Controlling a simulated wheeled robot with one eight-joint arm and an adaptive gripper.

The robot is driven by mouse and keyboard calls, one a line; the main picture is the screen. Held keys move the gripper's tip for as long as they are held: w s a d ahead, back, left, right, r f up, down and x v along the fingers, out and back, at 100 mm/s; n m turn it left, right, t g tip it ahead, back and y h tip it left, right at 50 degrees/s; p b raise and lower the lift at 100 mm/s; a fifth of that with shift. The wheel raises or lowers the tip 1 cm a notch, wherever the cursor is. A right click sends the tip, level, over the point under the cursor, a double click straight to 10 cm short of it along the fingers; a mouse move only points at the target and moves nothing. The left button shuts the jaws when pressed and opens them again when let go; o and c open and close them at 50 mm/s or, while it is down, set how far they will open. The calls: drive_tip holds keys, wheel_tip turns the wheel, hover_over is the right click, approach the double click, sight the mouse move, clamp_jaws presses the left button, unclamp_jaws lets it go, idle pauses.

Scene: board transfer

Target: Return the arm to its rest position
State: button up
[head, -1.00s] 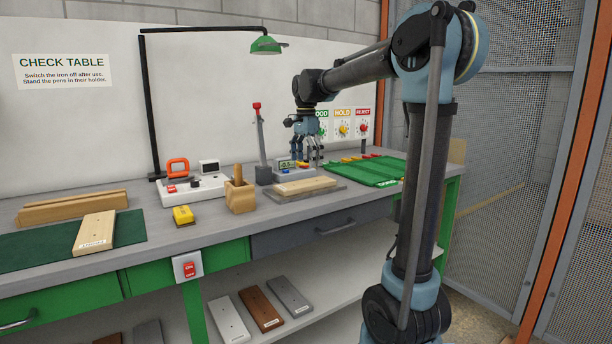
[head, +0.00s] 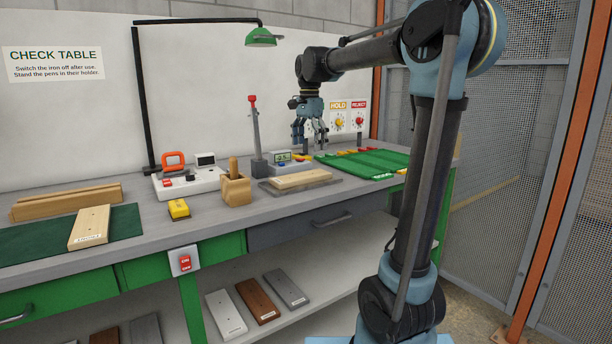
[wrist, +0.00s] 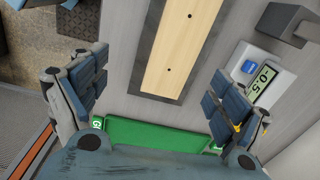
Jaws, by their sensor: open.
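My gripper (head: 310,131) hangs from my raised arm above the back right part of the bench (head: 350,207). It is open, with nothing between its fingers. In the wrist view its two fingers (wrist: 160,95) stand wide apart. A wooden board (head: 302,180) lies on a dark grey plate (head: 328,184) below and to the left of the gripper in the head view. In the wrist view the board (wrist: 182,45) shows beyond the fingers, clear of them. A second labelled wooden board (head: 89,228) lies on the dark green mat (head: 125,222) at the left.
A small display unit (head: 284,160) and a red-knobbed lever (head: 254,125) stand near the gripper. A wooden holder (head: 235,190), a yellow device (head: 179,209) and a lamp (head: 263,38) are further left. Mesh fencing (head: 520,130) stands right.

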drive_tip(key=s+d+f+n, duration=0.3)
drive_tip(key=s+d+f, duration=0.3)
drive_tip(key=s+f, duration=0.3)
drive_tip(key=s+d+f+n+t, duration=0.1)
drive_tip(key=s+d+f+n, duration=0.3)
drive_tip(key=s+f, duration=0.6)
drive_tip(key=s+d+f+n+t, duration=0.1)
drive_tip(key=s+d+f+n, duration=0.2)
drive_tip(key=s+d+f, duration=0.5)
wheel_tip(320, 180, down, 2)
drive_tip(key=s, duration=0.3)
drive_tip(key=shift+d+n, duration=0.3)
drive_tip(key=shift+d, duration=0.1)
